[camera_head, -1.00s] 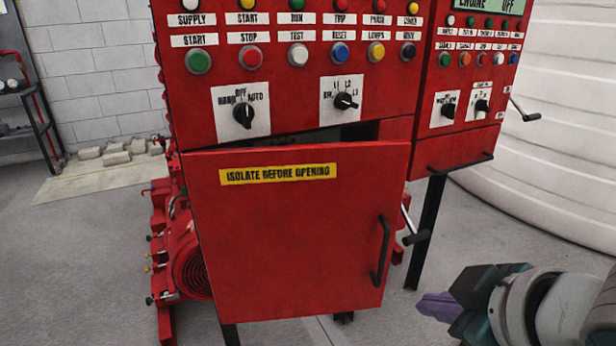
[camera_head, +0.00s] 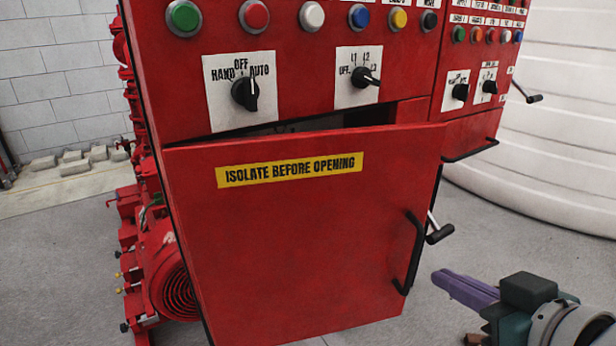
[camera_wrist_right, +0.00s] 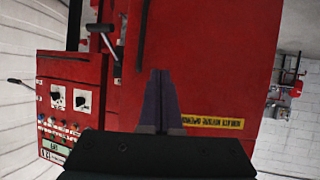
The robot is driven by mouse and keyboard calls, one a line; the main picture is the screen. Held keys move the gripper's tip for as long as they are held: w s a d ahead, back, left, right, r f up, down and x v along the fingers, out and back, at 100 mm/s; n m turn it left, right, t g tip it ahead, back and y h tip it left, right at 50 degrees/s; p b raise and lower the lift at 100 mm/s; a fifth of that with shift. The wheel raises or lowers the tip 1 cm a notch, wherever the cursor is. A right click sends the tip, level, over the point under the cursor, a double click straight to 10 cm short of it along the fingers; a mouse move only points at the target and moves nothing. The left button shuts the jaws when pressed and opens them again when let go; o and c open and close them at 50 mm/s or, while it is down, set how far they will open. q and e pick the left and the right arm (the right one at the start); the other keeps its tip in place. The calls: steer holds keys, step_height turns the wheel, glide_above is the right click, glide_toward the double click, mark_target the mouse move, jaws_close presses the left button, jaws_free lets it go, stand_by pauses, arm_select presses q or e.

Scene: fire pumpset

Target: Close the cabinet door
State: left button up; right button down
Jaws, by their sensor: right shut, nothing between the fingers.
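The red cabinet door (camera_head: 300,240) carries a yellow "ISOLATE BEFORE OPENING" label (camera_head: 290,170) and a black handle (camera_head: 414,255) near its right edge. It stands partly open, hinged at the left, with a dark gap along its top. My right gripper (camera_head: 440,278) is shut and empty, right of the door and just beyond the handle, apart from it. In the right wrist view the shut purple fingers (camera_wrist_right: 160,82) point toward the red door (camera_wrist_right: 205,60), and the label (camera_wrist_right: 212,122) shows beside them. My left gripper is not in view.
The red control panel (camera_head: 300,70) with buttons and rotary switches is above the door. A crank handle (camera_head: 438,235) sticks out behind the door's right edge. A second panel (camera_head: 480,75) stands at right. Red pump machinery (camera_head: 165,270) is at left. Grey floor at right is clear.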

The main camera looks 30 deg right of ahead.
steer(key=s+d+f+t+h+b, duration=0.2)
steer(key=s+d+f+t+b, duration=0.1)
steer(key=d+f+t+b, duration=0.25)
arm_select(q)
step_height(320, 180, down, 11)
steer(key=b, duration=0.3)
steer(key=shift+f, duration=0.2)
arm_select(e)
steer(key=x, duration=1.4)
steer(key=shift+m, duration=0.4)
steer(key=shift+w+g, duration=0.15)
steer(key=shift+g, duration=0.1)
